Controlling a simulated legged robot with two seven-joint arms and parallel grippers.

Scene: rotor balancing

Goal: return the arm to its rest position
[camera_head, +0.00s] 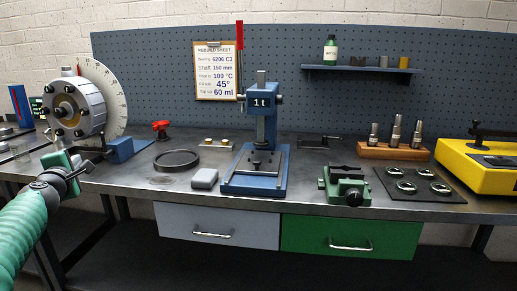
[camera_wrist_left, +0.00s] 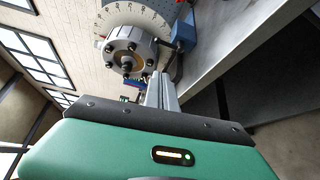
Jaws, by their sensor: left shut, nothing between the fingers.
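My left arm comes in from the left in the head view. Its gripper (camera_head: 82,172) is at the bench's front left edge, below and in front of the rotor (camera_head: 79,110). The gripper is shut and empty. The rotor is a grey disc with dark bolts, mounted before a white graduated dial (camera_head: 112,90). In the left wrist view the shut gripper fingers (camera_wrist_left: 161,90) point toward the rotor (camera_wrist_left: 130,52), with a gap that I cannot measure. My right gripper is not in either view.
A blue block (camera_head: 119,150) stands right of the rotor. The bench (camera_head: 330,205) also carries a blue press (camera_head: 265,140), a dark ring (camera_head: 177,160), a green vise (camera_head: 345,186) and a yellow machine (camera_head: 480,165). Grey and green drawers hang below its front edge.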

